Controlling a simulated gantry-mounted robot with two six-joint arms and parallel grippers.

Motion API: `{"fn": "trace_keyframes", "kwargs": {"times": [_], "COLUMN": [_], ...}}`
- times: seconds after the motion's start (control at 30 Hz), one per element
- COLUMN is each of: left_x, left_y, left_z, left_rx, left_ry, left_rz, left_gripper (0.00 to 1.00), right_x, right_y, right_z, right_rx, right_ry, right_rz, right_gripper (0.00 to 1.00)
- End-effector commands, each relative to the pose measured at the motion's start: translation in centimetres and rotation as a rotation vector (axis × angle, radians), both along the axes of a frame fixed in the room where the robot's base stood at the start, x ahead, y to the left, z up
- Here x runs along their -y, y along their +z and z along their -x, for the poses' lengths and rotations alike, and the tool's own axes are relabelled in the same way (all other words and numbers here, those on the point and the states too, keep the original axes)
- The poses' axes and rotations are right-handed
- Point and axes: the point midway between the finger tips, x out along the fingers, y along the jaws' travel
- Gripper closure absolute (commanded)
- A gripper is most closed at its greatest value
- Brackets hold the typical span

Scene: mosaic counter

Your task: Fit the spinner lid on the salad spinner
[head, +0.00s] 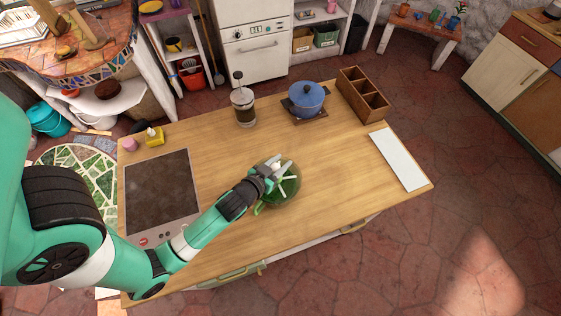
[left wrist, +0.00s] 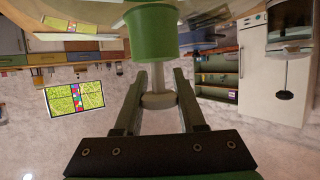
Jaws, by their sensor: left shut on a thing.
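The green salad spinner (head: 291,188) stands on the wooden counter near its middle, partly covered by my left gripper. My left gripper (head: 280,171) is over it, shut on a small pale knob (head: 276,166). In the left wrist view the two fingers hold this pale knob (left wrist: 157,101), and a pale stem runs from it towards a green round body (left wrist: 151,32). The knob looks like the spinner lid's, but the lid's edge is hard to make out. I cannot tell whether the lid touches the bowl. My right gripper is not in view.
A dark cooktop (head: 162,190) lies left on the counter (head: 330,190). A French press (head: 243,107), a blue pot (head: 306,98) and a wooden divided box (head: 362,96) stand along the back. A white board (head: 397,160) lies at the right. The counter right of the spinner is clear.

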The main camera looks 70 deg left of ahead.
Motion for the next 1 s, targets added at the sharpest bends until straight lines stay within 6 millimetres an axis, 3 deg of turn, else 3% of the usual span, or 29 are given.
{"fn": "trace_keyframes", "kwargs": {"times": [0.57, 0.6, 0.7, 0.77, 1.0], "left_x": [0.00, 0.00, -0.01, -0.01, 0.01], "left_y": [-0.91, -0.81, -0.81, -0.81, -0.86], "left_z": [-0.01, -0.02, -0.01, -0.01, 0.01], "left_rx": [0.001, 0.001, 0.001, 0.001, -0.001], "left_ry": [0.000, 0.000, 0.000, 0.000, 0.000], "left_rz": [-0.001, -0.001, -0.001, -0.001, 0.001], "left_gripper": [1.00, 0.54, 0.36, 0.26, 0.26], "right_x": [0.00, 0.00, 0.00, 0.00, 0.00], "right_y": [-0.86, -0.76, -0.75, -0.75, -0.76], "right_z": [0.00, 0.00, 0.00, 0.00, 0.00], "right_rx": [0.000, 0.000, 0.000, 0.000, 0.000], "right_ry": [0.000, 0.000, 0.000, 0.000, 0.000], "right_rz": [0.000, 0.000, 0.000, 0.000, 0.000], "right_gripper": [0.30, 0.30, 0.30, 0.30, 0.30]}}
